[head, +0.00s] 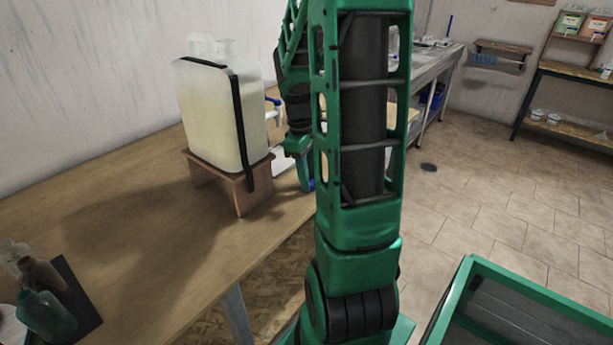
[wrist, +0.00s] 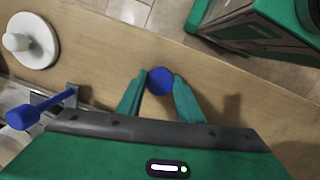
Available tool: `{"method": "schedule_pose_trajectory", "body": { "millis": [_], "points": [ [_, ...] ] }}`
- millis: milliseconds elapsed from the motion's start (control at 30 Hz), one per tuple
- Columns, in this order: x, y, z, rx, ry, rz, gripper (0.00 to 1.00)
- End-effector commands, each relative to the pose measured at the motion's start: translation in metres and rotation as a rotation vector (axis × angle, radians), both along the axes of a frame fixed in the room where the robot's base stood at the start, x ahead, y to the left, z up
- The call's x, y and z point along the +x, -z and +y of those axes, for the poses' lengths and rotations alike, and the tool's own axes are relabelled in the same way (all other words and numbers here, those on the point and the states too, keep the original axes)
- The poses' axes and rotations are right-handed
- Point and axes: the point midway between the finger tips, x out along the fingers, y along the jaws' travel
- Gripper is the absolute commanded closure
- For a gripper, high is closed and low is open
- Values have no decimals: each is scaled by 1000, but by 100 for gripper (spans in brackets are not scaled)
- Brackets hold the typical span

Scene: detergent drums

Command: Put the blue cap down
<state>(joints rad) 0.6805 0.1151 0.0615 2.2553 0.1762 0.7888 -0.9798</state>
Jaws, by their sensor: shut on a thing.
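In the wrist view, the blue cap (wrist: 159,81) is a round blue disc held between the two green fingertips of my gripper (wrist: 159,88). My gripper is shut on it, above the wooden table (wrist: 95,50). I cannot tell whether the cap touches the wood. In the head view my arm covers most of the gripper; its green fingers (head: 305,174) show just left of the arm, near the table's right edge, with a bit of blue beside them.
A strapped drum of pale liquid (head: 210,115) with a blue-handled tap (head: 274,108) stands on a wooden stand (head: 240,183). The blue tap handle (wrist: 25,117) and a white round object (wrist: 30,42) lie left in the wrist view. Bottles (head: 45,315) stand front left. Bare table lies between.

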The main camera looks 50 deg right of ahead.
Motion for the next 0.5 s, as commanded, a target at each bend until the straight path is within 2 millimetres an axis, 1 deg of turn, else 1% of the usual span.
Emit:
{"method": "schedule_pose_trajectory", "body": {
  "millis": [33, 100, 367, 500],
  "points": [
    [0, 1, 0, 0, 0, 0, 62],
    [0, 1, 0, 0, 0, 0, 48],
    [0, 0, 0, 0, 0, 0, 48],
    [1, -6, 0, -1, 0, -1, 48]
  ]
}}
